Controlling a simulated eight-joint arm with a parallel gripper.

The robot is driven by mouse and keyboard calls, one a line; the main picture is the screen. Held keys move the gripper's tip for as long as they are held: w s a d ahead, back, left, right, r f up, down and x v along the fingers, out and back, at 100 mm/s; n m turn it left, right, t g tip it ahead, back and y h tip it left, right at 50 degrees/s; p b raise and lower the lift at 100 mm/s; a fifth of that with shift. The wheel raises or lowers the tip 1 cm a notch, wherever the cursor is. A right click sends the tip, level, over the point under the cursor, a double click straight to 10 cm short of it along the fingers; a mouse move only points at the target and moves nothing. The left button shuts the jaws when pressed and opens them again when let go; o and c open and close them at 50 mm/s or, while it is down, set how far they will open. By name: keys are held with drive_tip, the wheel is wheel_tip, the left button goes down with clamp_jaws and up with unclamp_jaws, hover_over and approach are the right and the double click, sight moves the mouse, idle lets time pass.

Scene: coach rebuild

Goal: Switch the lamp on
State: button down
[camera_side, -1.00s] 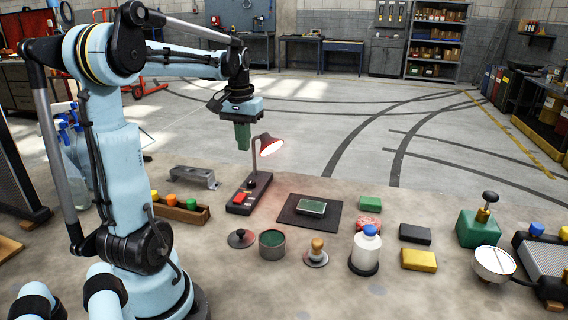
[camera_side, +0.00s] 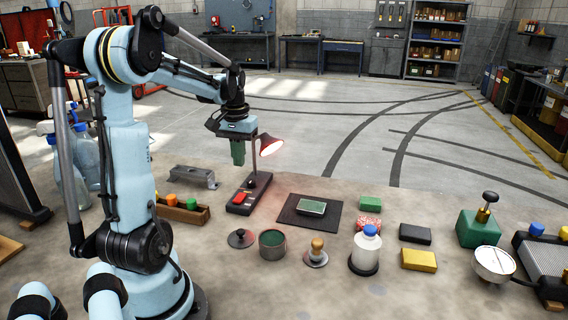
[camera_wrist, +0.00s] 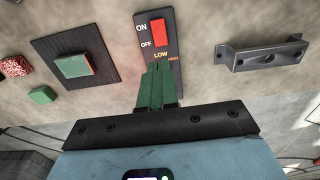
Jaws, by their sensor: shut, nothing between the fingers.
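The lamp has a red shade (camera_side: 269,145) on a thin post, and the underside of the shade looks bright. Its dark base (camera_side: 238,208) carries a red switch (camera_side: 240,197) and a black knob (camera_side: 252,183). In the wrist view the red switch (camera_wrist: 158,32) sits beside the printed words ON and OFF, with LOW and another word below. My gripper (camera_side: 238,163) has green fingers, shut and empty, pointing down above the base and apart from it. In the wrist view the fingers (camera_wrist: 160,72) cover the lower part of the panel; the knob is hidden there.
A dark mat (camera_side: 330,221) with a green-topped block lies right of the base. A grey bracket (camera_side: 192,177) and a tray of coloured pegs (camera_side: 181,212) stand left. A lid (camera_side: 242,238) and a round tin (camera_side: 272,243) are in front. The lamp's shade and post rise close to my gripper.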

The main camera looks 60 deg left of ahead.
sight(240, 197)
wheel_tip(240, 197, down, 9)
drive_tip(key=shift+f, duration=0.1)
idle(0.3)
drive_tip(key=shift+w+a+f, duration=0.2)
drive_tip(key=shift+a+f, duration=0.05)
drive_tip(key=shift+f, duration=0.3)
drive_tip(key=shift+d, duration=0.1)
drive_tip(key=shift+s+d+r, duration=0.25)
drive_tip(key=shift+s+d, duration=0.3)
drive_tip(key=shift+s, duration=0.05)
idle(0.4)
wheel_tip(240, 197, up, 15)
drive_tip(key=shift+w+a+f, duration=0.2)
drive_tip(key=shift+w+a, duration=0.05)
drive_tip(key=shift+a, duration=0.05)
idle(0.3)
